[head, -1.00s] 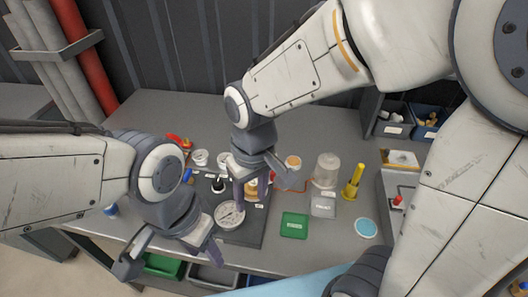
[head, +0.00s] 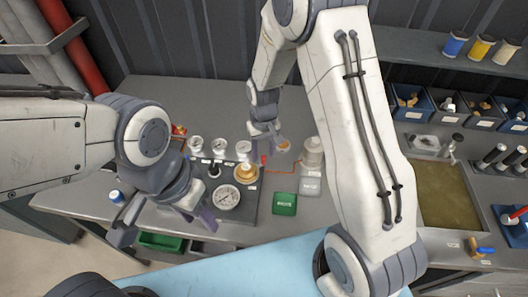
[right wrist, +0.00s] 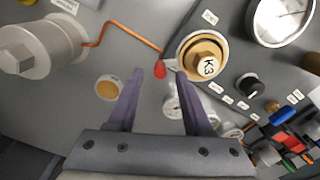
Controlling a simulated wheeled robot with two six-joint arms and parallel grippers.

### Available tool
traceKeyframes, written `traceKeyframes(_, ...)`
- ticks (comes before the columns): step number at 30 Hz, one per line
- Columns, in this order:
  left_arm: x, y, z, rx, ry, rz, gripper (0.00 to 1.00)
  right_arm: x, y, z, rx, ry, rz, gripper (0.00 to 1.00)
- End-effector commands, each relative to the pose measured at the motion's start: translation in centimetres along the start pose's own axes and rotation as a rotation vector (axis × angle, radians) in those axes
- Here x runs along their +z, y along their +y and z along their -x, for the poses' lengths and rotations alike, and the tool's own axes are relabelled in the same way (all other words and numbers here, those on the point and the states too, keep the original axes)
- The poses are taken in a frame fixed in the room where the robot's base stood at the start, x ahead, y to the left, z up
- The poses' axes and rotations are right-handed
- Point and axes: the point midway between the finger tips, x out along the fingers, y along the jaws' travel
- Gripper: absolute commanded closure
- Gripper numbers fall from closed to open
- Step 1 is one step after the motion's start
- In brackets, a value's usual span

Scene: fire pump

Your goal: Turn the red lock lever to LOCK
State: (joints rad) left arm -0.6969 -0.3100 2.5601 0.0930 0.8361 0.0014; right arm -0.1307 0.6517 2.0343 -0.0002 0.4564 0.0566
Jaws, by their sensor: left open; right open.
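A small red piece, apparently the lock lever (right wrist: 160,69), shows in the right wrist view beside the brass K3 fitting (right wrist: 203,57). It also shows as a small red spot (head: 263,160) in the head view, right of the brass fitting (head: 245,173). Its lettering is not readable. My right gripper (right wrist: 160,76) is open, its two purple fingers either side of the red piece in the picture; I cannot tell how far above it they are. My left gripper (head: 166,226) is open and empty at the panel's left front.
A copper-coloured line (right wrist: 120,27) runs from the red piece to a grey cylinder (right wrist: 42,45). A green box (head: 285,204) lies right of the panel. The bench behind is clear.

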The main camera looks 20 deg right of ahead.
Motion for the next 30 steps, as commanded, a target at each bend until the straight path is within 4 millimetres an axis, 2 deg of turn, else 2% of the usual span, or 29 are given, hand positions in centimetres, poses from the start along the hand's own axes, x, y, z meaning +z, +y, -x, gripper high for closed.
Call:
traceKeyframes(6,0.0,0.0,0.4,0.000,0.000,0.000,0.50,0.0,0.0,-1.6,0.000,0.000,0.000,0.49)
traceKeyframes(14,0.0,0.0,0.3,0.000,0.000,0.000,0.50,0.0,0.0,-1.8,0.000,0.002,0.000,0.49)
traceKeyframes(17,0.0,0.0,0.3,0.000,0.000,0.000,0.50,0.0,0.0,-1.8,0.000,0.001,0.000,0.84)
traceKeyframes(18,0.0,0.0,0.3,0.000,0.000,0.000,0.50,0.0,0.0,-1.8,0.000,0.001,0.000,0.99)
traceKeyframes(30,0.0,0.0,0.3,0.000,0.000,0.000,0.50,0.0,0.0,-1.7,0.000,0.001,0.001,1.00)
